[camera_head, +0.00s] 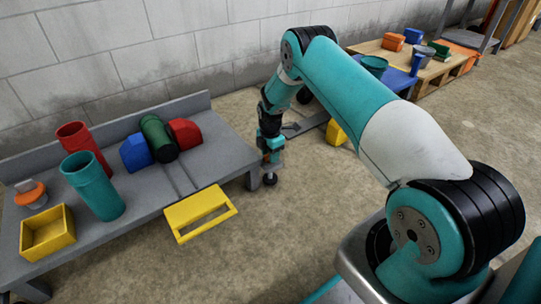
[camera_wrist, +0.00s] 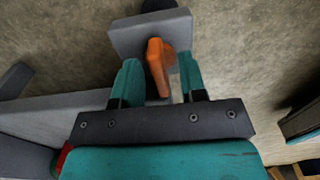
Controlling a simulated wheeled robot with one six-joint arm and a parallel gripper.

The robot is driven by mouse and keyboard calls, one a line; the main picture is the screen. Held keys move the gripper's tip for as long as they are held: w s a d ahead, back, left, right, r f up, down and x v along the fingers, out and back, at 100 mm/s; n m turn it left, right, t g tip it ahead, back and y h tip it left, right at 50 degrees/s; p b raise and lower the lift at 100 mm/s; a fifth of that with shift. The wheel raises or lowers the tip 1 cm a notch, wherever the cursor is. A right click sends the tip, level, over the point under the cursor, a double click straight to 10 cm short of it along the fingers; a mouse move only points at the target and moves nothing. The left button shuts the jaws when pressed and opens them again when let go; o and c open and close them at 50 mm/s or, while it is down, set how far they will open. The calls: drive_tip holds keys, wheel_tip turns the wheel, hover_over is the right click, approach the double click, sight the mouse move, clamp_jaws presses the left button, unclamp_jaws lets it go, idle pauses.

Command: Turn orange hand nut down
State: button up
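The orange hand nut (camera_wrist: 157,66) shows in the wrist view as an upright orange piece in front of a grey block (camera_wrist: 128,38). My gripper (camera_wrist: 160,75) has its two teal fingers on either side of the orange piece. A narrow gap shows on its right; contact on the left is unclear. In the head view my gripper (camera_head: 270,153) points down beside the right end of the grey bench (camera_head: 225,160), above a dark round foot (camera_head: 270,180). The nut is mostly hidden by the gripper there.
On the bench stand a teal cup (camera_head: 95,190), a red cup (camera_head: 78,140), a yellow bin (camera_head: 48,235), a green cylinder (camera_head: 157,138), and blue and red bins. A yellow frame (camera_head: 200,212) sits at its front edge.

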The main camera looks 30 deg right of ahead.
clamp_jaws()
drive_tip(key=shift+r+m+p, duration=0.1)
drive_tip(key=shift+m+p, duration=0.2)
drive_tip(key=shift+m, duration=0.1)
drive_tip(key=m+p, duration=0.2)
drive_tip(key=m, duration=0.1)
drive_tip(key=shift+m, duration=0.3)
drive_tip(key=m+p, duration=0.2)
drive_tip(key=m, duration=0.2)
drive_tip(key=shift+m, duration=0.3)
drive_tip(key=m, duration=0.4)
drive_tip(key=shift+m+p, duration=0.3)
drive_tip(key=shift+p, duration=0.1)
drive_tip(key=shift+m, duration=2.2)
